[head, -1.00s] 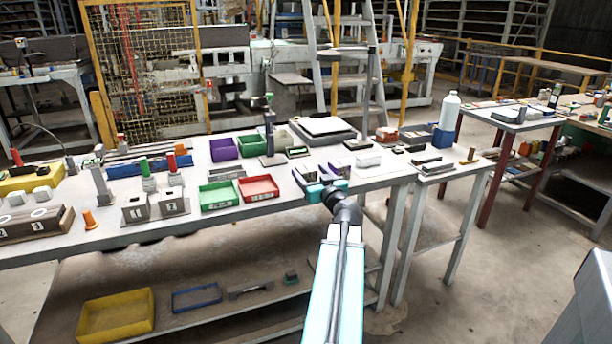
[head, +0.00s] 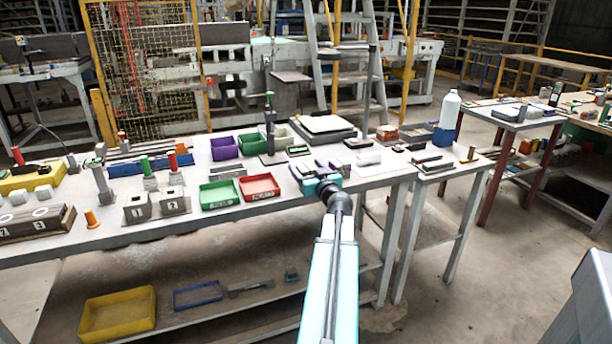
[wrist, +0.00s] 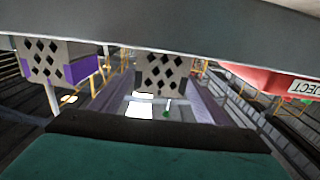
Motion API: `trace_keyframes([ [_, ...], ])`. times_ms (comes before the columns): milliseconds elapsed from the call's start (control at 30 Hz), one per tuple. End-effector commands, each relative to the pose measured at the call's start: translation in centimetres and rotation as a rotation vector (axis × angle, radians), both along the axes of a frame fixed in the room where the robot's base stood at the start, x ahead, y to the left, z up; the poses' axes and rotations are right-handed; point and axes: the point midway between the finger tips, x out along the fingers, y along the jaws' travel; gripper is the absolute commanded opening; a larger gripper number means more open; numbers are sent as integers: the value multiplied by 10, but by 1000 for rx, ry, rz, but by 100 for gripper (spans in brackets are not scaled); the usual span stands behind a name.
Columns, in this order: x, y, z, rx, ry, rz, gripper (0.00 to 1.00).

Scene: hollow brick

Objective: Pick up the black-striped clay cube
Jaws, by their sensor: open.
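In the wrist view, which looks upside down, a pale block with black diamond marks (wrist: 162,74) stands at the table edge, roughly between the two long fingers of my gripper (wrist: 153,100). A second diamond-marked block with purple sides (wrist: 42,62) is to its left, outside the fingers. I cannot make out stripes on either block. In the head view my gripper (head: 318,172) is low over the table's front right part, beside the red bin; it is open and nothing is gripped. The blocks are mostly hidden there by my gripper.
The red bin (head: 261,187) is just left of my gripper, with the green bin (head: 219,194) beyond it. A grey device (head: 322,130) stands behind. The table's front edge is below my gripper.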

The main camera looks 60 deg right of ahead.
Motion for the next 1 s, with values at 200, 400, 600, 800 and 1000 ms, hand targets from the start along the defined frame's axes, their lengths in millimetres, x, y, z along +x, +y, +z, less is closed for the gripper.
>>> trace_keyframes([
  [200, 17, -15, -1, 1, 1, -1, 69],
  [400, 29, -23, -1, 0, 0, -1, 69],
  [600, 32, -25, -2, 0, 0, -1, 69],
  [800, 32, -25, -2, 0, 0, -1, 69],
  [1000, 32, -25, -2, 0, 0, -2, 69],
])
